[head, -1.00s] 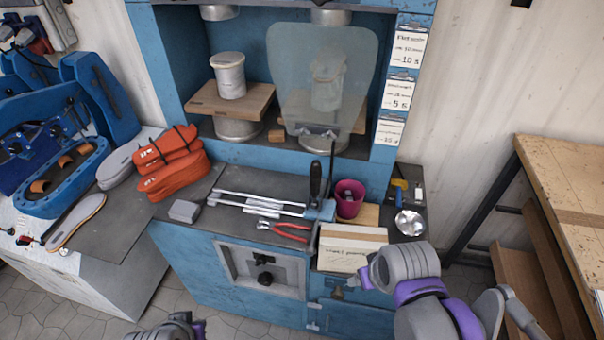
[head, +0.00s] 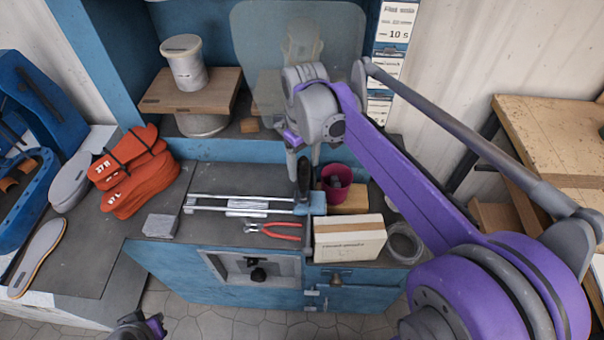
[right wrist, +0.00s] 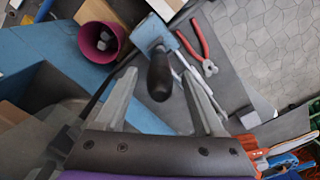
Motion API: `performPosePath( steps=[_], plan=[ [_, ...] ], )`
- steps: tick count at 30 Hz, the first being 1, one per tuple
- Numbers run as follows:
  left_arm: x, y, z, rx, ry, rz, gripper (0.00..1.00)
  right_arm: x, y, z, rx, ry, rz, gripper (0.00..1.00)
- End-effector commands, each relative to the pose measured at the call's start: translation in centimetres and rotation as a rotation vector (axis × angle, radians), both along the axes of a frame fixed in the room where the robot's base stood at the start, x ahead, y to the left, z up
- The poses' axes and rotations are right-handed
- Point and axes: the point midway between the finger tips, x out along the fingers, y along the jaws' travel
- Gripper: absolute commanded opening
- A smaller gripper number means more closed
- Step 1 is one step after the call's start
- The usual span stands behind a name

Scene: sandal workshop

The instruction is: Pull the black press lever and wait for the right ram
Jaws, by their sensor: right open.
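The black press lever (head: 304,176) stands upright at the right end of the metal rails on the blue press bench. My right gripper (head: 303,160) is above it, jaws open and pointing down. In the right wrist view the lever's black grip (right wrist: 159,78) shows between the two spread fingers (right wrist: 160,88); I cannot tell whether they touch it. My left gripper (head: 140,326) is at the bottom edge, partly cut off.
A magenta cup (head: 337,184) and a cardboard box (head: 349,238) are close right of the lever. Red pliers (head: 275,231) lie in front of the rails. Orange sandal parts (head: 133,172) and a grey block (head: 160,226) are on the left.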

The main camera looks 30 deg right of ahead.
Motion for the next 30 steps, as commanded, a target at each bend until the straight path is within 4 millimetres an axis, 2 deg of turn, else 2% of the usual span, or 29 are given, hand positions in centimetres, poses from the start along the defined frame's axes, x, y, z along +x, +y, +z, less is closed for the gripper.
performPosePath(
  steps=[3, 7, 12, 19, 20, 30],
  plan=[
    [-0.1, 0.0, -0.2, 0.0, 0.001, 0.0, 0.0, 0.0, 0.0, -2.1, 0.0, 0.0, 0.0, 0.71],
    [-0.1, 0.0, -0.3, 0.0, 0.002, 0.0, 0.0, 0.0, 0.0, -3.6, 0.0, 0.0, 0.0, 0.71],
    [-0.1, 0.0, -0.3, 0.0, 0.002, 0.0, 0.0, 0.0, 0.0, -4.3, 0.0, -0.001, 0.0, 0.71],
    [-0.1, 0.0, -0.3, 0.0, 0.002, 0.0, 0.0, 0.0, 0.0, -4.4, 0.0, -0.001, 0.0, 0.71],
    [-0.1, 0.0, -0.3, 0.0, 0.002, 0.0, 0.0, 0.0, 0.0, -4.4, 0.0, -0.001, 0.0, 0.67],
    [-0.1, 0.0, -0.3, 0.0, 0.002, 0.0, 0.0, 0.0, 0.0, -4.4, 0.0, -0.001, 0.0, 0.06]
  ],
)
